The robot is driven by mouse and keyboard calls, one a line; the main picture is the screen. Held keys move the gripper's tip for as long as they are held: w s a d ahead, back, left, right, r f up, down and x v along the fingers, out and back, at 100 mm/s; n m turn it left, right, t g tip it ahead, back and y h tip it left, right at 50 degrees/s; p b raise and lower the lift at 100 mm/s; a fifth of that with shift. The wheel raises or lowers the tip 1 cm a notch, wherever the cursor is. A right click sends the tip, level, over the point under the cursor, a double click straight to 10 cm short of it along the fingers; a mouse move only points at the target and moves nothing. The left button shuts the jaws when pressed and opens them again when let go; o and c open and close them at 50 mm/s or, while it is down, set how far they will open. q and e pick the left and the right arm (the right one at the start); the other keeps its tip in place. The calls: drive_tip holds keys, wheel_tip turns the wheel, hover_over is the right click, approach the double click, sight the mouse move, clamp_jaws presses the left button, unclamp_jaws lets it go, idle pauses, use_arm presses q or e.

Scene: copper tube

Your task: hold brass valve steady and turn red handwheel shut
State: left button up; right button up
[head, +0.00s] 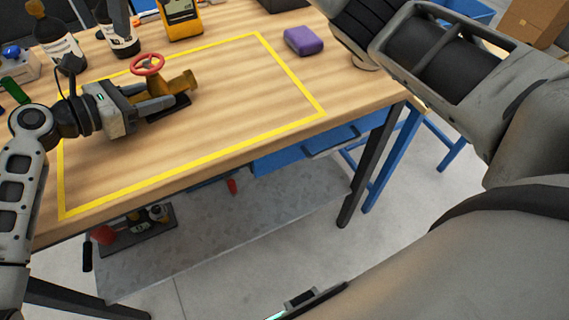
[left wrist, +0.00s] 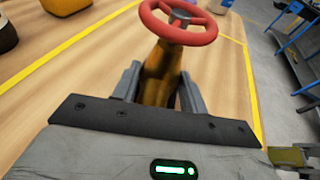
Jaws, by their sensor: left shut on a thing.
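The brass valve (head: 180,84) lies on the wooden table inside the yellow outline, at the upper left of the head view. The red handwheel (head: 147,64) sits on top of it. My left gripper (head: 155,96) is shut on the valve body. In the left wrist view the valve body (left wrist: 162,82) stands between the two grey fingers, and the red handwheel (left wrist: 179,22) rises above them, clear of the fingers. My right arm shows at the right of the head view, but its gripper is not in sight.
A purple block (head: 304,41) lies just outside the yellow outline (head: 292,72). Bottles (head: 57,45) and a yellow meter (head: 181,17) stand at the back. A green object (head: 14,90) lies at the left. The table right of the valve, inside the outline, is clear.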

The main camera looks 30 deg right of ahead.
drive_tip(key=s+d+f+m+y, duration=0.4)
drive_tip(key=s+f+m, duration=0.15)
drive_tip(key=s, duration=0.25)
drive_tip(key=s+d+f+m+y, duration=0.4)
drive_tip(key=s+f+m, duration=0.1)
drive_tip(key=s+f, duration=0.15)
drive_tip(key=s+d+f+t+h, duration=0.1)
drive_tip(key=d+f+t+h, duration=0.1)
drive_tip(key=f, duration=0.4)
drive_tip(key=s+d+f+t+h, duration=0.2)
drive_tip(key=f+h, duration=0.1)
drive_tip(key=f, duration=0.4)
drive_tip(key=shift+s, duration=0.25)
drive_tip(key=shift+n, duration=0.25)
